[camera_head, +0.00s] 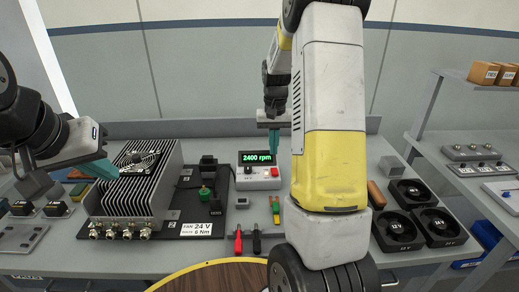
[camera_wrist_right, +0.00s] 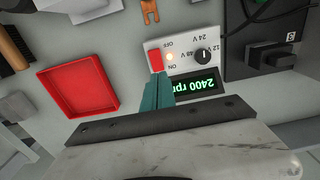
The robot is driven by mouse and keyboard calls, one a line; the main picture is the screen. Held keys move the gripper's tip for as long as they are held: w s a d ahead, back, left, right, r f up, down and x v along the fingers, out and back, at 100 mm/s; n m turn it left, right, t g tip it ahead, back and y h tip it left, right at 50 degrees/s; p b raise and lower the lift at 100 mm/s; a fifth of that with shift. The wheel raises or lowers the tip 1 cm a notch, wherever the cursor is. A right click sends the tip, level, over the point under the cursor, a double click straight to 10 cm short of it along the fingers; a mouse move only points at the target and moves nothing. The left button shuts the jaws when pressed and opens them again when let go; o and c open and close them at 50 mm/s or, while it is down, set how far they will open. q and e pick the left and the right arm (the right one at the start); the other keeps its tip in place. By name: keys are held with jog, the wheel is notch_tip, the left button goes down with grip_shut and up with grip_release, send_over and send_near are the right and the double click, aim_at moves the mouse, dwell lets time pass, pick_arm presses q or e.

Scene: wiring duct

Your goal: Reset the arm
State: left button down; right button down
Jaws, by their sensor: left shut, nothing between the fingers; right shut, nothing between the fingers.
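My right arm, white and yellow, rises across the middle of the head view and hides part of the bench. Its gripper (camera_head: 274,150) has teal fingers that are together and empty, pointing down at the control box (camera_head: 258,176). The right wrist view shows these fingertips (camera_wrist_right: 157,80) close to the box's red switch (camera_wrist_right: 156,60); I cannot tell if they touch.
Several black fan units (camera_head: 411,191) sit at right. A red tray (camera_wrist_right: 78,90) is left in the wrist view. Shelves (camera_head: 467,140) stand far right.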

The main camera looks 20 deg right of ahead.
jog(key=shift+r, duration=0.85)
